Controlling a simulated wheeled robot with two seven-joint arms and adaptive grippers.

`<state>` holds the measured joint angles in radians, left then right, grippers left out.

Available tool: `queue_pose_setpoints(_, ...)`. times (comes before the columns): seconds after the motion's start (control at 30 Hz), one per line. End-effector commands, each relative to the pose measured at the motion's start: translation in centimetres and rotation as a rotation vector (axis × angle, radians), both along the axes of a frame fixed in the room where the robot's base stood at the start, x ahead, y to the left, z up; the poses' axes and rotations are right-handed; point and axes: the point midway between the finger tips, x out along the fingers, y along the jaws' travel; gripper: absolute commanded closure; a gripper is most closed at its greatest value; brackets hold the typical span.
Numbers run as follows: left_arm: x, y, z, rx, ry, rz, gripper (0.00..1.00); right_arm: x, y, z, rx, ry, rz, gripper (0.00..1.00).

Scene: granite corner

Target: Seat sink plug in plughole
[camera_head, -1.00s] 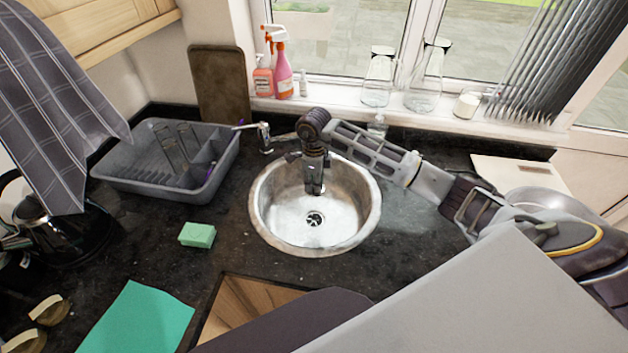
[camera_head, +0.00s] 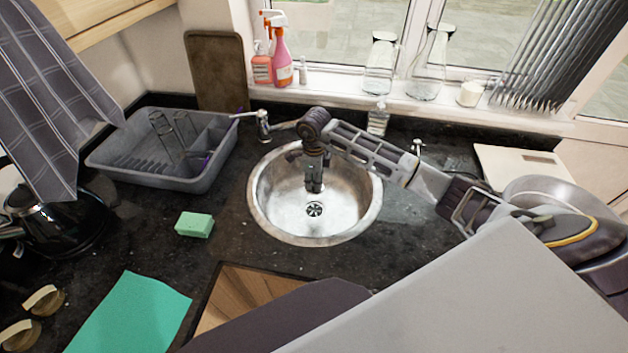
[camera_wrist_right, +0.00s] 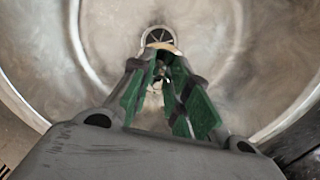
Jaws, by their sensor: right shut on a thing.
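The round steel sink (camera_head: 270,205) is set into the dark worktop. Its dark plughole (camera_head: 314,209) shows in the basin floor, uncovered in the head view. My right gripper (camera_head: 314,188) points down inside the basin, a little behind and above the plughole. In the right wrist view its green-padded fingers (camera_wrist_right: 160,68) are shut on the sink plug (camera_wrist_right: 164,47), of which only a pale tan edge shows at the fingertips. The plughole (camera_wrist_right: 158,35) appears just beyond it, partly covered. The plug is too small to make out in the head view. My left gripper is out of view.
The tap (camera_head: 263,125) stands behind the sink, with a soap bottle (camera_head: 378,118) to its right. A grey dish rack (camera_head: 150,180) and a green sponge (camera_head: 194,225) are left of the sink. The basin floor around the plughole is clear.

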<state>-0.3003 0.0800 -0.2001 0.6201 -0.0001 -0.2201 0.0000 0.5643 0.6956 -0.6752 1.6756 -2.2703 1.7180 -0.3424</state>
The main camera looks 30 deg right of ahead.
Motion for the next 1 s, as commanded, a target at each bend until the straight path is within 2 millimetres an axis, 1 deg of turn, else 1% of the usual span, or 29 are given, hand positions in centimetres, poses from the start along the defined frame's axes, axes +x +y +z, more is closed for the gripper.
queue_pose_setpoints(0.07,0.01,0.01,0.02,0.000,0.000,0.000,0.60,0.01,0.01,0.03,0.000,0.000,0.000,1.00)
queue_pose_setpoints(0.1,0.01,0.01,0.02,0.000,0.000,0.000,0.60,0.00,0.01,0.02,0.000,0.000,0.000,0.81)
queue_pose_setpoints(0.3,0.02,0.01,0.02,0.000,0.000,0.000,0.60,0.00,0.01,0.03,0.000,0.000,0.000,0.57)
queue_pose_setpoints(1.0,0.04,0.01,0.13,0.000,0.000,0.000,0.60,0.01,0.01,0.21,0.000,0.000,0.000,0.57)
